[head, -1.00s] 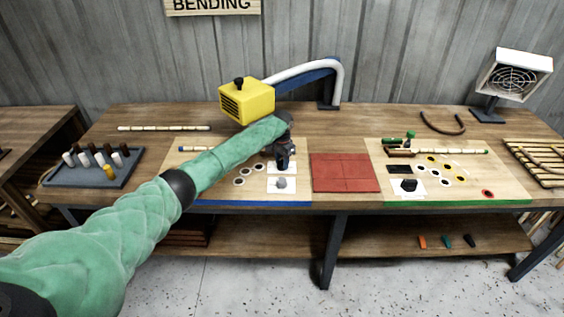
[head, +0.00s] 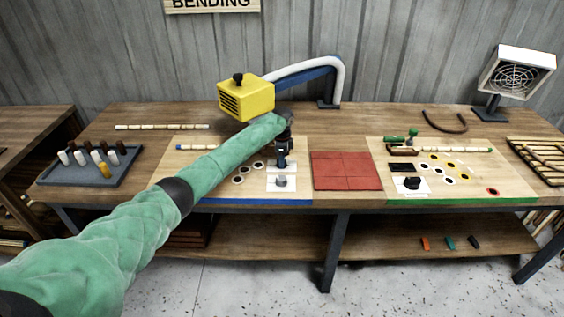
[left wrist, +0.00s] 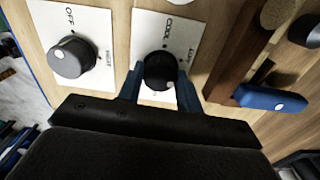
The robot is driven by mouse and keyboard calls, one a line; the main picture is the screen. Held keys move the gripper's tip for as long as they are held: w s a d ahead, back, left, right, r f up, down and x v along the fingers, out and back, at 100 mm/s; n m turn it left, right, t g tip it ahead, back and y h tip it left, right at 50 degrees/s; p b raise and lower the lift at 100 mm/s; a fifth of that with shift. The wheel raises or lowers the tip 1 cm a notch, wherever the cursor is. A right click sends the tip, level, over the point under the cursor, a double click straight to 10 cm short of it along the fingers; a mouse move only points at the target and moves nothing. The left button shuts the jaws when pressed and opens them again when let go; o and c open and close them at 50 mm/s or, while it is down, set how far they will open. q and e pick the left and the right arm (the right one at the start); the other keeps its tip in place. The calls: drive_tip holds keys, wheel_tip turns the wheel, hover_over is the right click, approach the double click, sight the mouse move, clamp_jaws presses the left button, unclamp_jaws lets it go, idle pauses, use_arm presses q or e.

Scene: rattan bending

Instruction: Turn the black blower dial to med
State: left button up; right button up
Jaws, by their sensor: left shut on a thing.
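The black dial (left wrist: 158,72) sits on a white label plate (left wrist: 150,30) in the left wrist view. My left gripper (left wrist: 159,88) is shut on this dial, one blue-grey finger on each side. In the head view my left gripper (head: 284,163) points down over the plate and hides the dial. The right gripper is out of view.
A grey dial (left wrist: 72,57) with an OFF label stands beside the black one, nearer the bench front. A yellow slatted box (head: 246,97) is behind my arm. A red mat (head: 345,171) lies to the right. Another black dial (head: 411,183) is on the right board.

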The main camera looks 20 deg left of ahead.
use_arm(q)
drive_tip(key=shift+m, duration=0.6)
drive_tip(key=shift+r+m+b, duration=0.1)
drive_tip(key=shift+m+b, duration=0.2)
drive_tip(key=shift+m, duration=0.2)
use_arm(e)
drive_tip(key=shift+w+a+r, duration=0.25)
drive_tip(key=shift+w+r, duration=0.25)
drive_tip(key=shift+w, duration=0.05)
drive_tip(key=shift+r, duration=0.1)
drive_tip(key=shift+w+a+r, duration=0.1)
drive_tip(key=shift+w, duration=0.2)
use_arm(q)
drive_tip(key=o, duration=1)
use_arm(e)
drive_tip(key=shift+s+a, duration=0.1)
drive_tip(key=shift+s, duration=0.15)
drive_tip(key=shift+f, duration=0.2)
